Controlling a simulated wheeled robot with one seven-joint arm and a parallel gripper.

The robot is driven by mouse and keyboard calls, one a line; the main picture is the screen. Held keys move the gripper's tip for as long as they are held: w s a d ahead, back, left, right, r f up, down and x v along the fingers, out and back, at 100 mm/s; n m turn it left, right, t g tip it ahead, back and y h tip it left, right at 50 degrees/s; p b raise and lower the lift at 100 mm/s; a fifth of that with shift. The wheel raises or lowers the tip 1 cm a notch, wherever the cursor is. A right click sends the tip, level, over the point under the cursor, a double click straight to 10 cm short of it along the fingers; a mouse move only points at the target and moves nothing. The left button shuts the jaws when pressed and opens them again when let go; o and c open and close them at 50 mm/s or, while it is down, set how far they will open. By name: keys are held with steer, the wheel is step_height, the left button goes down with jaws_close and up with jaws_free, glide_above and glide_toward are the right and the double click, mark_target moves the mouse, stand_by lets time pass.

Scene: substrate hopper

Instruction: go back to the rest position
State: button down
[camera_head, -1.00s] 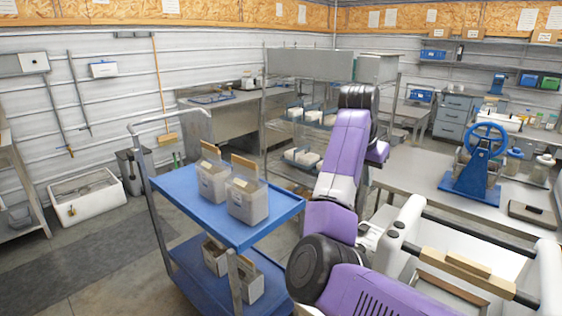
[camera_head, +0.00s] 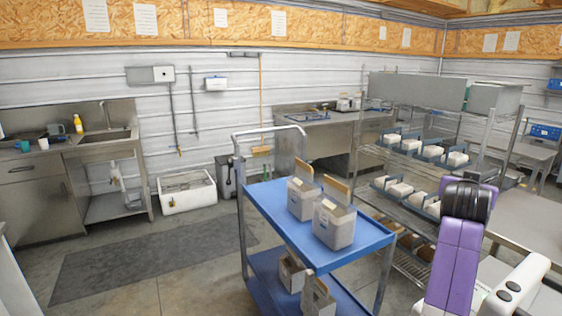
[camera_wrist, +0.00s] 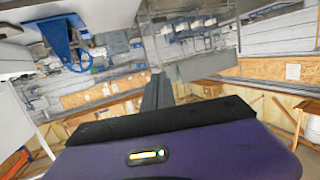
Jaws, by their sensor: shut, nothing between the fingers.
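My gripper (camera_wrist: 158,92) shows in the wrist view, its dark grey fingers together beyond the purple hand, with nothing between them. It is clear of the surroundings, which appear upside down and tilted behind it. In the head view my purple and black arm rises at the lower right, in front of the wire shelf's right side. The gripper itself cannot be made out there.
A blue cart (camera_head: 262,207) with several grey tubs stands just left of my arm. Behind is a metal wire shelf (camera_head: 409,175) with white blocks. A steel table (camera_head: 535,215) is at right. Floor with a dark mat (camera_head: 140,262) is open at left.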

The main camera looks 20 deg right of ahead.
steer(key=s+a+f+n+t+y, duration=0.25)
steer(key=a+f+n+t, duration=0.2)
steer(key=a, duration=0.55)
steer(key=s+a+f+n+t+y, duration=0.25)
steer(key=a+f, duration=0.25)
steer(key=a, duration=0.5)
steer(key=s+a+f+n+t+y, duration=0.25)
steer(key=a+f+n+t, duration=0.2)
steer(key=a, duration=0.55)
steer(key=s+a+f+g+y, duration=0.1)
steer(key=s+a+f+y, duration=0.1)
steer(key=s+a, duration=0.4)
steer(key=s+a+f+g+y, duration=0.1)
steer(key=s+a+f, duration=0.3)
steer(key=s, duration=0.9)
steer(key=s+a+f+n+g+y, duration=0.1)
steer(key=s+a+f+y, duration=0.2)
steer(key=s+a, duration=0.6)
steer(key=shift+s+a+g, duration=0.15)
steer(key=shift+s+g, duration=0.2)
steer(key=shift+s, duration=0.25)
